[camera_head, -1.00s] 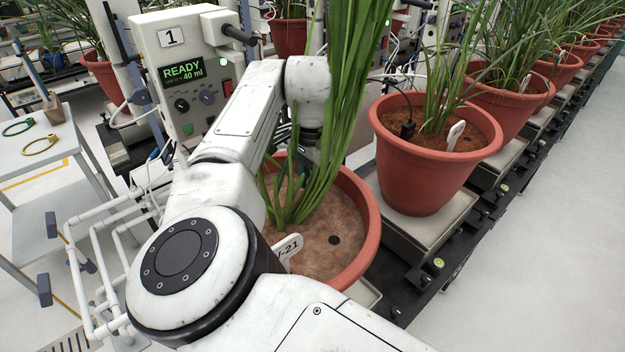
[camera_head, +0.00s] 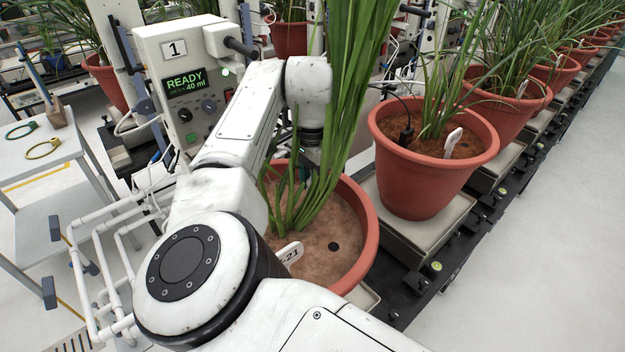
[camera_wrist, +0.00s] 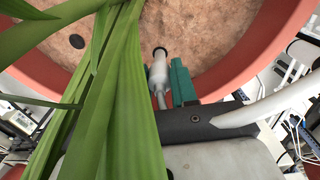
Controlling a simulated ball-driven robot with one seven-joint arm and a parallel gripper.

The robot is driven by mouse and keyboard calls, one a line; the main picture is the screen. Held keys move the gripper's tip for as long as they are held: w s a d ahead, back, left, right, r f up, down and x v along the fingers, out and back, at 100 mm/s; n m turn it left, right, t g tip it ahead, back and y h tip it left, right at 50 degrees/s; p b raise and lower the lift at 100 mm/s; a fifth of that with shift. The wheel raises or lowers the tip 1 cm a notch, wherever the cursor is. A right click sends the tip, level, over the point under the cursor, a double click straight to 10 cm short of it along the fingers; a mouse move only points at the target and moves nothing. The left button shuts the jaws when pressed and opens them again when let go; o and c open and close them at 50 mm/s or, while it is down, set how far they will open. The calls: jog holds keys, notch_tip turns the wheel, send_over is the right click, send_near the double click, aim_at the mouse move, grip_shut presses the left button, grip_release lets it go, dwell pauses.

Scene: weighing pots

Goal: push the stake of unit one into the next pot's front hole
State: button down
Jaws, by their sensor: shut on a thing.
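The near pot (camera_head: 366,225) is terracotta, with soil, a tall leafy plant (camera_head: 345,90) and a white tag marked 21 (camera_head: 290,253). A dark round hole (camera_head: 333,246) shows in its front soil; a dark hole also shows at upper left in the wrist view (camera_wrist: 77,41). My gripper (camera_wrist: 166,84) is shut on the stake (camera_wrist: 158,72), a pale cylinder with a dark end, over the soil inside the pot rim. Whether the stake touches soil cannot be told. Unit one (camera_head: 187,80) reads READY, 40 ml.
A second potted plant (camera_head: 430,190) stands on a tray at right, with a dark probe (camera_head: 407,134) in its soil. More pots line the row behind. White pipes (camera_head: 100,265) and a side table (camera_head: 35,150) are at left. Long leaves crowd my gripper.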

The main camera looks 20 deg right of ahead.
jog(key=shift+r+p, duration=1.8)
jog(key=shift+p, duration=0.05)
jog(key=shift+r+p, duration=3.3)
jog(key=shift+r, duration=0.15)
